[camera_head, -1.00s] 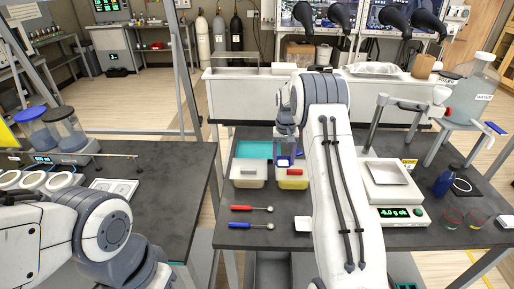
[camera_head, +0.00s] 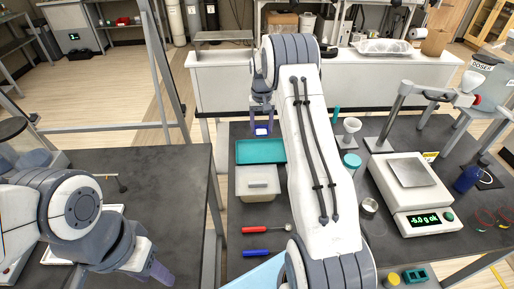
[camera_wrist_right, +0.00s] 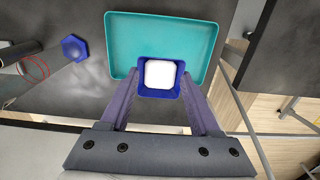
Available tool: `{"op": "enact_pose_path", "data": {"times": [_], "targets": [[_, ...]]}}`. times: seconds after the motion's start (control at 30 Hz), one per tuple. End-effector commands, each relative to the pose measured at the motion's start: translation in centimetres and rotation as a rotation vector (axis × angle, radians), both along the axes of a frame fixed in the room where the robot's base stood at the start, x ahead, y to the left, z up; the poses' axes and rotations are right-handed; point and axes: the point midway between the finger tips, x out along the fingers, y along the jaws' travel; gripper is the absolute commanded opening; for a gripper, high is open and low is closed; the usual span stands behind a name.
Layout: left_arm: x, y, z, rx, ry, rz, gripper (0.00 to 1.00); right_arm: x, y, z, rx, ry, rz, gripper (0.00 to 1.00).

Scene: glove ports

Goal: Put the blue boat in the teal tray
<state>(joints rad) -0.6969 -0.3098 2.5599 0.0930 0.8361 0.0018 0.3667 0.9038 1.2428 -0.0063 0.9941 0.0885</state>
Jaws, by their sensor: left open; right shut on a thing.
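The blue boat (camera_head: 262,131) is a small square dish with white contents, clear in the right wrist view (camera_wrist_right: 148,91). My right gripper (camera_head: 262,108) is shut on it, one finger on each side, as the wrist view (camera_wrist_right: 158,95) shows. The teal tray (camera_head: 261,152) is flat and empty on the right-hand table. The boat appears held above the tray; in the wrist view it overlaps the edge of the tray (camera_wrist_right: 205,45) nearest the gripper. My left gripper (camera_head: 150,268) is open and empty at the lower left, far from the tray.
A red-handled spoon (camera_head: 262,230) and a blue-handled tool (camera_head: 258,252) lie nearer. A balance (camera_head: 408,190) stands right of my arm. A blue hexagonal base (camera_wrist_right: 75,47) is beside the tray.

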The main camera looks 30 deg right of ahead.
Motion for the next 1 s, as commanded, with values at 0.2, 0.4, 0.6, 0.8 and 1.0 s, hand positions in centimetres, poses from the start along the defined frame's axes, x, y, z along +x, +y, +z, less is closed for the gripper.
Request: {"op": "enact_pose_path", "data": {"times": [0.2, 0.4, 0.6, 0.8, 1.0], "targets": [[0.0, 0.0, 1.7, 0.0, 0.0, 0.001, 0.45, -0.2, -0.1, -3.7, 0.002, 0.007, -0.002, 0.04], [0.0, 0.0, 2.3, 0.0, 0.0, 0.001, 0.45, -0.1, 0.0, -6.0, 0.001, 0.003, 0.0, 0.04], [0.0, 0.0, 3.5, 0.0, 0.0, 0.0, 0.45, -0.1, 0.2, -8.7, 0.001, 0.005, 0.001, 0.04], [0.0, 0.0, 3.6, 0.0, 0.0, -0.001, 0.45, 0.0, 0.2, -9.8, 0.0, 0.001, 0.002, 0.04], [0.0, 0.0, 3.4, 0.0, 0.0, -0.001, 0.45, 0.0, 0.2, -10.0, 0.001, 0.002, 0.002, 0.04]]}}
